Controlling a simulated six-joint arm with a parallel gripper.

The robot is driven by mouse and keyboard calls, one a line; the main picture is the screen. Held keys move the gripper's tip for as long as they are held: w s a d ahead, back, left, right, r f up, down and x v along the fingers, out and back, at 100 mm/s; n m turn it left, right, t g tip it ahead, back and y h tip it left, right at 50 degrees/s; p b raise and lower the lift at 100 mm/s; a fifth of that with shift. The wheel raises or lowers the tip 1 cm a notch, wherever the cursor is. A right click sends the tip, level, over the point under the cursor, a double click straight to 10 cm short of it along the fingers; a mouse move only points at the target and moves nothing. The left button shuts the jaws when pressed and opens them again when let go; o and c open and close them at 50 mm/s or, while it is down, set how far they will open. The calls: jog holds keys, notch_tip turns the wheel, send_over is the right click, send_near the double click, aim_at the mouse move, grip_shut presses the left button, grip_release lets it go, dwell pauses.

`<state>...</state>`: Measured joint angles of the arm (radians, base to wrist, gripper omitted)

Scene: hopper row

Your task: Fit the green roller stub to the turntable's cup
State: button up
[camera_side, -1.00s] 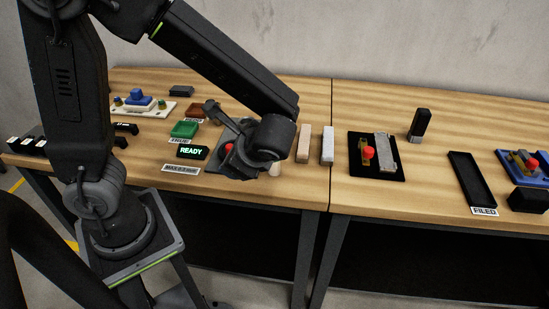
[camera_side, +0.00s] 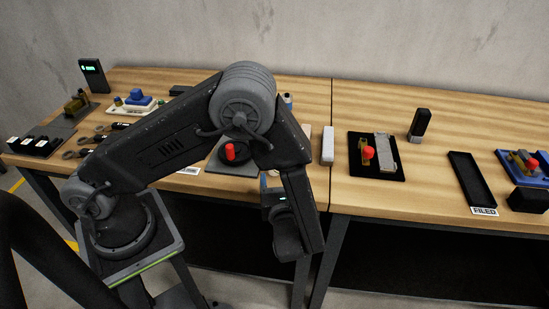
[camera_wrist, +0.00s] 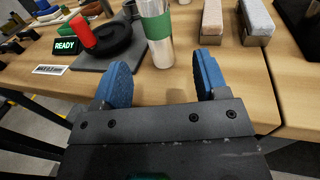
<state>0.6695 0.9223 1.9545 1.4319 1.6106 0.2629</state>
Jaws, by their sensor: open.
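The green roller stub (camera_wrist: 158,35) is a pale metallic cylinder with a green band, standing upright on the table in the wrist view. It is hidden behind my arm in the side view. The turntable (camera_wrist: 118,45) is a black round piece on a grey plate, left of the stub, with a red cylinder (camera_wrist: 82,31) at it. The red cylinder (camera_side: 230,151) also shows in the side view. I cannot make out the cup. My gripper (camera_wrist: 162,70) is open and empty, its blue fingers either side of the stub's line but short of it. In the side view it is low at the table's front edge.
Tan (camera_wrist: 211,22) and grey (camera_wrist: 257,20) blocks stand right of the stub. A black tray (camera_side: 377,170) is farther right. The table front between fingers and stub is clear.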

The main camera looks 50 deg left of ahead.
jog(key=x, duration=0.9)
jog(key=shift+s+f, duration=0.1)
jog(key=shift+f, duration=0.15)
jog(key=c, duration=1.2)
